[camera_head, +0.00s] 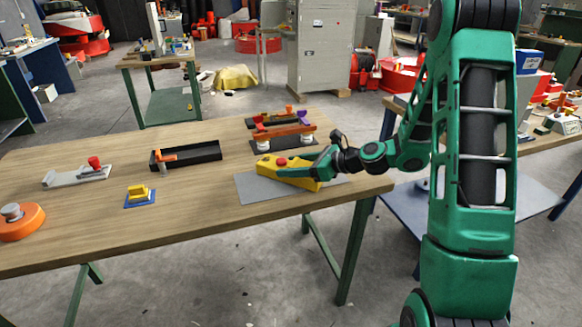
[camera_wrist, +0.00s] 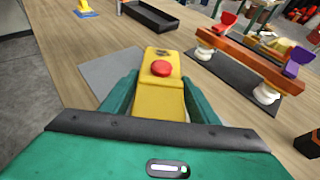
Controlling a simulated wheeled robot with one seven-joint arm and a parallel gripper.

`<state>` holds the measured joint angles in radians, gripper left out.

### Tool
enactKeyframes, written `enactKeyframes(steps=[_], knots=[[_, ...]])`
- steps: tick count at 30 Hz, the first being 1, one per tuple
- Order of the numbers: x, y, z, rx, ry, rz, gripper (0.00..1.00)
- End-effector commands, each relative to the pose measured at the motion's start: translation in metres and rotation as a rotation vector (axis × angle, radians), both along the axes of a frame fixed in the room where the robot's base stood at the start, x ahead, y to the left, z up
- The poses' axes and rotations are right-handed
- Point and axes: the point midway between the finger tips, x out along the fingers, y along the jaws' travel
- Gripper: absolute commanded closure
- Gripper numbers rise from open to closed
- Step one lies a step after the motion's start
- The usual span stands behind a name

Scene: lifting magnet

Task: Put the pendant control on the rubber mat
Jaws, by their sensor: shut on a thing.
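The pendant control (camera_head: 290,172) is a long yellow body with a red button, near the right end of the wooden table. In the wrist view the pendant control (camera_wrist: 160,92) lies between the two green fingers of my gripper (camera_wrist: 160,97). My gripper (camera_head: 318,165) is shut on it. The grey rubber mat (camera_head: 250,187) lies flat below the pendant control, which covers part of it. The mat (camera_wrist: 108,73) also shows beside the pendant in the wrist view. I cannot tell whether the pendant touches the mat or is held just above it.
An orange beam with red and purple hooks (camera_head: 285,131) stands behind the mat. A black tray (camera_head: 190,153), a yellow block on a blue plate (camera_head: 140,195), a grey holder (camera_head: 78,175) and an orange disc (camera_head: 20,220) lie to the left. The table's front middle is clear.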

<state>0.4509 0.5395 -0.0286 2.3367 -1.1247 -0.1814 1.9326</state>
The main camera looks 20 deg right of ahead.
Motion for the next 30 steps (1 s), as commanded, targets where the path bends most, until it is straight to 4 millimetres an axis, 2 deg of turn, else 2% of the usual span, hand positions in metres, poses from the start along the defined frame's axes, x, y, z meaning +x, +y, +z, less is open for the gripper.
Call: enactKeyframes(steps=[9, 10, 12, 23, 30], knots=[[0.000, 0.000, -0.001, 0.001, -0.002, 0.000, 0.79], [0.000, 0.000, -0.002, 0.000, -0.002, -0.001, 0.41], [0.000, 0.000, -0.001, 0.000, -0.002, -0.001, 0.27], [0.000, 0.000, 0.001, -0.001, -0.002, 0.000, 0.27], [-0.022, -0.024, 0.014, -0.001, -0.002, -0.005, 0.27]])
